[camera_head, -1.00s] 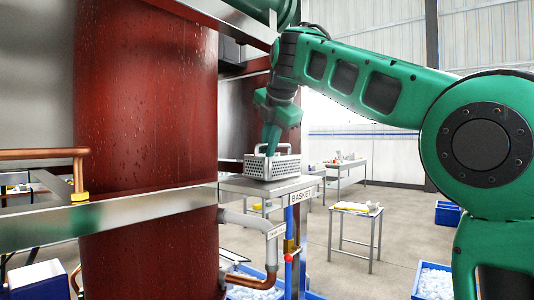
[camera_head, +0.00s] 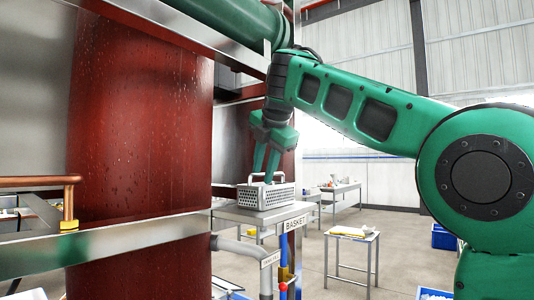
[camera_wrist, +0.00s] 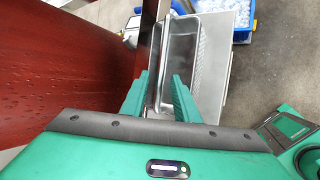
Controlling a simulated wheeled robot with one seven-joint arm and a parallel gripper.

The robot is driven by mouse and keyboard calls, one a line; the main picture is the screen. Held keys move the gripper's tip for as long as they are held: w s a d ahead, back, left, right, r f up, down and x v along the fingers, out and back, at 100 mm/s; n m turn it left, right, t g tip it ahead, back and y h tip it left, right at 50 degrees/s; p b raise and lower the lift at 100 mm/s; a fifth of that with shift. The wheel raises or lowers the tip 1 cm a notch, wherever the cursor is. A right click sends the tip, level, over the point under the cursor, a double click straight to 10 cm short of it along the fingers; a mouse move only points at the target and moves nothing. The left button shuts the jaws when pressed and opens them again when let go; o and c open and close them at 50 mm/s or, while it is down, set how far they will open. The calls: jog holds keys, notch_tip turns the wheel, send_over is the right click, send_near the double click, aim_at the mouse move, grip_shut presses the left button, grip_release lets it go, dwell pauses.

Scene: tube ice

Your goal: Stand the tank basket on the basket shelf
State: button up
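The tank basket (camera_head: 266,196), a perforated metal box with a raised handle, stands upright on the basket shelf (camera_head: 225,211), a metal ledge with a BASKET label at its front edge. My gripper (camera_head: 265,178) is just above the basket, pointing down, with its two green fingers apart near the handle. In the wrist view the fingers (camera_wrist: 160,85) are spread and the basket (camera_wrist: 183,50) shows between and beyond them. Nothing is seen clamped between the fingers. The fingertips' contact with the handle cannot be told.
A large wet red tank (camera_head: 140,130) stands close on the left, with a metal rail (camera_head: 110,229) across it. A pipe and a blue post are below the shelf. A small table (camera_head: 352,236) stands behind on open floor. A blue bin of ice (camera_wrist: 243,20) is beyond the shelf.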

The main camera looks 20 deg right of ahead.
jog(key=v, duration=1)
jog(key=w+d+f+m+g, duration=0.1)
jog(key=d+f+m+g, duration=0.1)
jog(key=d+f+m, duration=0.7)
jog(key=s+d+f+m+g, duration=0.2)
jog(key=s+d+f+m, duration=0.35)
jog(key=d+f, duration=0.8)
jog(key=s+a+f+m+g, duration=0.1)
jog(key=s+f+m+g, duration=0.1)
jog(key=s+f+m, duration=0.6)
jog(key=s+a+f+m+g, duration=0.1)
jog(key=s+f+m, duration=0.6)
jog(key=s+f, duration=1.4)
jog(key=shift+s+a+m+g, duration=0.25)
jog(key=shift+m+g, duration=0.1)
jog(key=shift+g, duration=0.15)
jog(key=shift+f, duration=0.1)
